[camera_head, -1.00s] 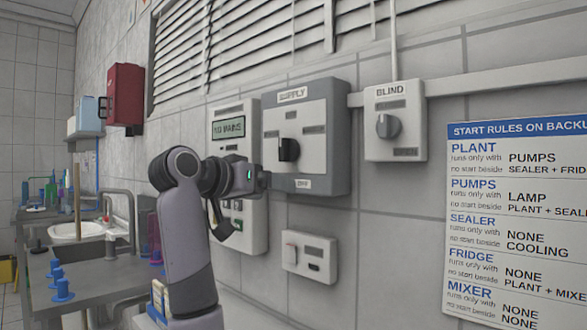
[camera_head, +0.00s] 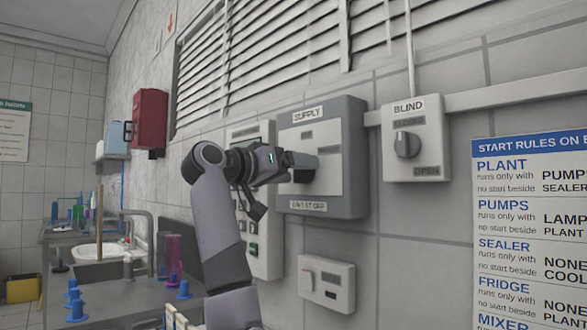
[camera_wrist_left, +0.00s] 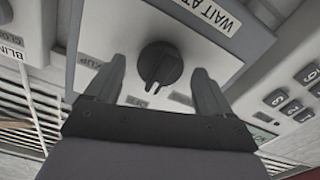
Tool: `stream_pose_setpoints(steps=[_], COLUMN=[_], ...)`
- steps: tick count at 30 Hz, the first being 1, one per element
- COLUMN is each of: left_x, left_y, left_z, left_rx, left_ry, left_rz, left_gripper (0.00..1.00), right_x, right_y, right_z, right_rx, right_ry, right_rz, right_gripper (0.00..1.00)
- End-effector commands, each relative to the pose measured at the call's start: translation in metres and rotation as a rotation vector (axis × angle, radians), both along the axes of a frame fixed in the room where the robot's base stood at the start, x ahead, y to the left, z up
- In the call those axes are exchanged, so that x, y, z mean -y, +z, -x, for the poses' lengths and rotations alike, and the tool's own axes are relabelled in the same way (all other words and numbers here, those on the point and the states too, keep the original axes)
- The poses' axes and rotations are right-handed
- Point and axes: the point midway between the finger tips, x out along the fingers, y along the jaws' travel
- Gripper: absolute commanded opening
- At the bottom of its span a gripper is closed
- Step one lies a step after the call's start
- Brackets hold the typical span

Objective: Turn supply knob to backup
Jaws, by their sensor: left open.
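The supply box (camera_head: 358,150) is grey with a pale face, mounted on the wall. Its black round supply knob (camera_head: 303,176) is mostly hidden behind my left gripper in the head view. My left gripper (camera_head: 304,161) is in front of the knob. In the left wrist view the knob (camera_wrist_left: 161,62) lies between the two open fingers (camera_wrist_left: 158,76), with a gap on each side. That view is upside down; the knob's pointer faces the picture's bottom. A partly hidden label ending in "UP" (camera_wrist_left: 97,75) is beside the left finger. My right gripper is not in view.
A blind switch box (camera_head: 417,140) is right of the supply box. A small switch box (camera_head: 326,284) is below it. A keypad panel (camera_head: 262,262) is close on the left, partly behind my arm. A rules sign (camera_head: 530,230) hangs right. A sink bench stands left.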

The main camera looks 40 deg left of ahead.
Motion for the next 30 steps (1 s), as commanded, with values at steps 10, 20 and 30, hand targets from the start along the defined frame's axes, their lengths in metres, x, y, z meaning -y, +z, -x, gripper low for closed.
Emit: stream_pose_setpoints(steps=[10, 20, 30], left_x=[0.0003, 0.0003, -0.0002], left_y=[-0.0005, -0.0005, -0.0005], left_z=[-0.0022, -0.002, -0.0019], left_rx=[0.0, 0.0, 0.011], left_ry=[0.0, 0.0, 0.001], left_rz=[-0.001, -0.01, -0.156], left_gripper=[0.6, 0.27, 0.27], right_x=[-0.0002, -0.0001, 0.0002], right_y=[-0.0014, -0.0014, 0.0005], right_z=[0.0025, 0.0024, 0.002], right_rx=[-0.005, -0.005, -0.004], right_ry=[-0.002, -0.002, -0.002], right_rz=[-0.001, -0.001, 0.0], right_gripper=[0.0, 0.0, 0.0])
